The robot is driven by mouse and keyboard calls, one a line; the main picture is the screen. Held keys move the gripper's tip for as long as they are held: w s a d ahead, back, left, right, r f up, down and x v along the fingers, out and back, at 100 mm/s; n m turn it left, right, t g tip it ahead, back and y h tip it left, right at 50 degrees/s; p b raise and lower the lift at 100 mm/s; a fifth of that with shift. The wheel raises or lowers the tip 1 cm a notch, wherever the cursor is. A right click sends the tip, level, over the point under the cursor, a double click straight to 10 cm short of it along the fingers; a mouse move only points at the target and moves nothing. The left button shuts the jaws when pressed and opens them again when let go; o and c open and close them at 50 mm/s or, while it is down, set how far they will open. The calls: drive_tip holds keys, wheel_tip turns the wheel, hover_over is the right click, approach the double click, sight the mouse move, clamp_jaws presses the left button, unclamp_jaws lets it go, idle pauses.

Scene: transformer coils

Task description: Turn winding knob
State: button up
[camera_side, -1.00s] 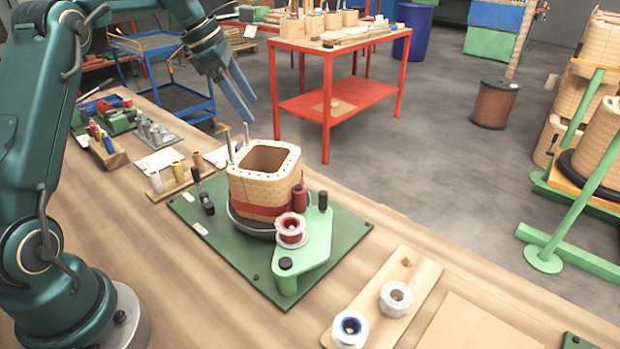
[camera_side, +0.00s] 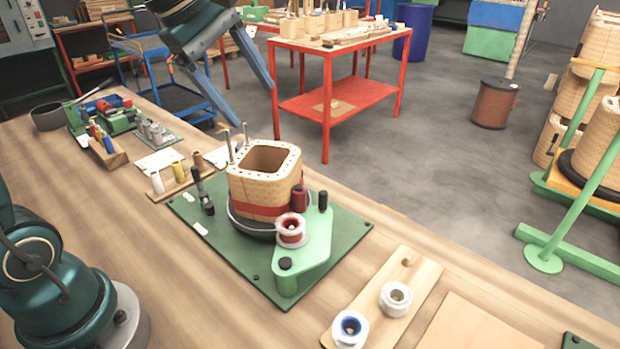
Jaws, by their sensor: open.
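A square tan coil (camera_side: 264,170) with a red band around its lower part stands on a green base plate (camera_side: 236,262) on the wooden bench. A light green bracket (camera_side: 312,250) in front of it carries a red-and-white spool (camera_side: 292,229), a dark red spool (camera_side: 300,198), an upright black knob (camera_side: 323,201) and a low black knob (camera_side: 285,264). I cannot tell which of these is the winding knob. My gripper (camera_side: 256,128) is above and behind the coil in the picture, its two blue-grey fingers pointing down, wide apart and empty. It appears to touch nothing.
A wooden board (camera_side: 375,320) with two spools lies at the front right. Small bobbins in a rack (camera_side: 176,185) and a black lever (camera_side: 203,190) stand left of the coil. A red table (camera_side: 335,90) is behind the bench.

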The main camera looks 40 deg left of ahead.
drive_tip(key=s+d+f+m, duration=0.1)
drive_tip(key=s+d+m, duration=0.2)
drive_tip(key=s+m, duration=0.3)
drive_tip(key=shift+s+d+t, duration=0.15)
drive_tip(key=shift+s+t, duration=0.15)
drive_tip(key=shift+s, duration=0.05)
